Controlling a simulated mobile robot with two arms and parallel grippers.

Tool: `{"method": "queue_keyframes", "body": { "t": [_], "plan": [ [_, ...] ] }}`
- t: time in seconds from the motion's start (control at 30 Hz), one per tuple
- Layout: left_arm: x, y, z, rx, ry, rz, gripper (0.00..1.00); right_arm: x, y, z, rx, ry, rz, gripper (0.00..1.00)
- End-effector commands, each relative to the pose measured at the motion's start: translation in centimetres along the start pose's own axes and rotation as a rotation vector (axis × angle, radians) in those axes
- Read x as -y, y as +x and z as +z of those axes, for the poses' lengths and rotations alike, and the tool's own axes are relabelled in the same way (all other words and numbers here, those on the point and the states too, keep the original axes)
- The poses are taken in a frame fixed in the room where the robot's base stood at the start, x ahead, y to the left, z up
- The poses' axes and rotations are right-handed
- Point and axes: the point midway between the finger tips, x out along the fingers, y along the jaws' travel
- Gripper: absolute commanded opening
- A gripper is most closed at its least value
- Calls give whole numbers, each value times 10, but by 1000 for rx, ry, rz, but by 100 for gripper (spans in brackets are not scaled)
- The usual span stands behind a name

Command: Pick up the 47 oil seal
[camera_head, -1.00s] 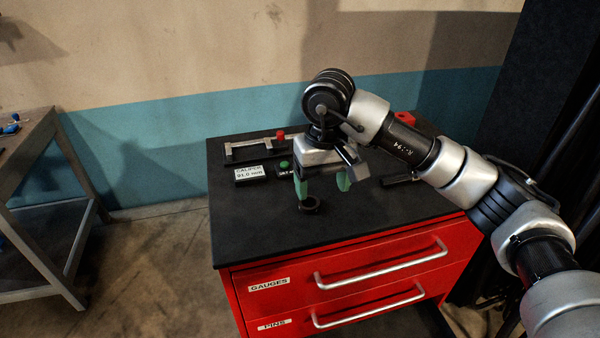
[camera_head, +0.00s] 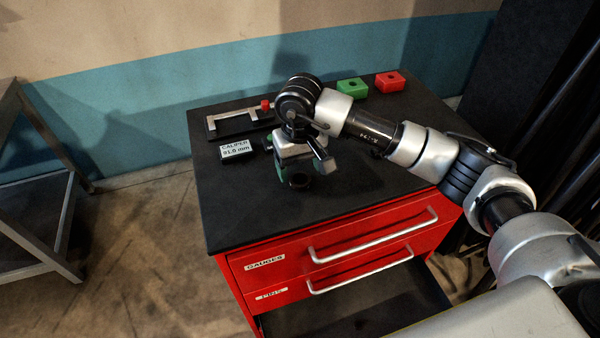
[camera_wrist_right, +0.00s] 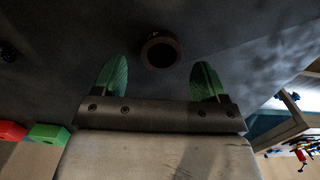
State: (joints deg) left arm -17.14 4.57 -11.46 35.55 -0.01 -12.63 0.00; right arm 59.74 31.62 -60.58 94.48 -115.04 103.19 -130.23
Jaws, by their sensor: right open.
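The oil seal is a small dark ring (camera_head: 300,181) lying on the black top of the red cabinet, near its front edge. In the right wrist view the ring (camera_wrist_right: 161,50) shows a brown rim and dark centre, just beyond and between the two green fingertips. My right gripper (camera_head: 304,172) is over the cabinet top, right at the ring, and its fingers (camera_wrist_right: 160,80) are open with nothing between them. Part of the ring is hidden by the gripper in the head view. I cannot read any size mark on it. My left gripper does not show.
A caliper-like gauge (camera_head: 238,121) and a display reading CALIPER (camera_head: 236,150) stand at the back left. A green block (camera_head: 352,88) and a red block (camera_head: 390,82) lie at the back right. The red drawers (camera_head: 335,245) face front; a lower one is open.

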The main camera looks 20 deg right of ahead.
Motion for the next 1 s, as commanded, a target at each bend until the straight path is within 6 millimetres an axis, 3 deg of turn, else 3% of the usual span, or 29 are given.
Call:
{"method": "queue_keyframes", "body": {
  "t": [0.03, 0.2, 0.47, 0.8, 1.0],
  "plan": [
    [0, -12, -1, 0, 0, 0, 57, 2, 2, 0, 5, 0, -1, 73],
    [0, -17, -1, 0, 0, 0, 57, 1, 23, -1, 1, 1, 0, 73],
    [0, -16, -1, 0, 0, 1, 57, 1, 26, -1, -1, 0, 0, 73],
    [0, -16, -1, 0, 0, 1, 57, 1, 26, -1, -1, 0, -1, 21],
    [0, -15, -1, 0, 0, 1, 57, 1, 26, -1, -1, 0, -1, 20]
  ]
}}
